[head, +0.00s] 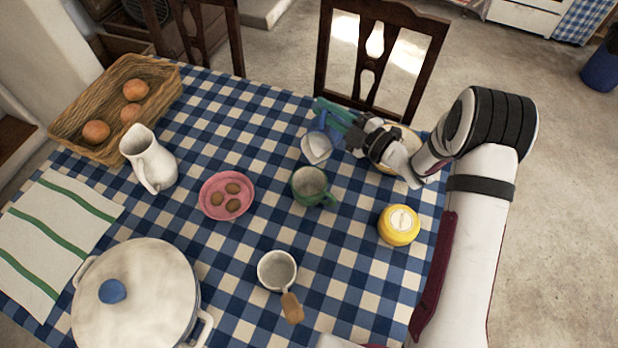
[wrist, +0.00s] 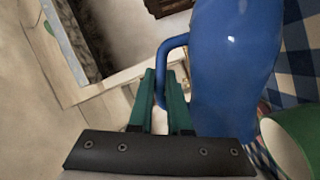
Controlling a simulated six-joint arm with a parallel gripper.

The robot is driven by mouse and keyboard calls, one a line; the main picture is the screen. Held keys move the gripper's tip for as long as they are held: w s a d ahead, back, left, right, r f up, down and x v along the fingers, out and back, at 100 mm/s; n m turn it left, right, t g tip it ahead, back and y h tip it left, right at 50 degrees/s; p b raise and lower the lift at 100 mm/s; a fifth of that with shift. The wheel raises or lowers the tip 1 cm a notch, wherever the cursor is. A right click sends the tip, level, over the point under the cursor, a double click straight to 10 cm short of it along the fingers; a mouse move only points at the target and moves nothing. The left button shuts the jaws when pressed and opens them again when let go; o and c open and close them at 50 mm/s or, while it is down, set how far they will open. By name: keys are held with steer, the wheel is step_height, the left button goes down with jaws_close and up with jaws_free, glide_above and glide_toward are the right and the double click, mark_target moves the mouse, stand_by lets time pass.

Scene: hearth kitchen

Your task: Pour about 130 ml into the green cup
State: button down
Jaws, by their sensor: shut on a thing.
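My gripper (head: 330,112) is shut on the handle of a blue jug (head: 322,137). In the wrist view the jug's glossy body (wrist: 235,65) stands to the right of my green fingers (wrist: 160,88), with the handle between them. In the head view the jug's pale, whitish mouth faces the camera and the jug looks tilted toward the green cup (head: 308,184). The cup stands upright just below the jug in the picture, its handle to the lower right. It also shows in the wrist view (wrist: 290,142). I see no stream, and the cup's fill level is unclear.
A yellow lidded jar (head: 398,226) stands right of the cup, and a pink plate (head: 213,211) with small brown items left. A white pan (head: 277,268), large white pot (head: 140,315), white pitcher (head: 150,160) and bread basket (head: 75,112) share the checked table. A yellowish bowl (head: 411,140) is partly hidden behind my wrist.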

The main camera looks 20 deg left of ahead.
mark_target(321, 130)
steer(key=shift+s+r+n+y, duration=0.4)
steer(key=shift+s+r+n, duration=0.25)
steer(key=shift+n, duration=0.15)
steer(key=shift+s+d+r+n+y, duration=0.15)
steer(key=shift+s+n, duration=0.1)
steer(key=shift+s, duration=0.25)
steer(key=shift+s+a+r+n+y, duration=0.15)
steer(key=shift+s+n, duration=0.15)
steer(key=shift+s, duration=0.15)
steer(key=shift+s+d+r+n+y, duration=0.15)
steer(key=shift+s+n, duration=0.1)
steer(key=shift+s, duration=0.25)
stand_by(0.6)
steer(key=shift+s+r+n, duration=0.3)
steer(key=shift+s+n, duration=0.3)
stand_by(0.5)
steer(key=w+m, duration=0.1)
steer(key=w+f+m, duration=0.1)
steer(key=w, duration=0.1)
steer(key=w+m+h, duration=0.1)
steer(key=shift+w+f, duration=0.3)
steer(key=shift+w, duration=0.05)
steer(key=shift+w+f+m, duration=0.15)
steer(key=shift+f+m, duration=0.2)
steer(key=shift+m, duration=0.05)
steer(key=shift+w+a+f+m+h, duration=0.2)
steer(key=shift+w+f+m+h, duration=0.45)
steer(key=shift+w+f+m, duration=0.3)
steer(key=shift+s, duration=0.1)
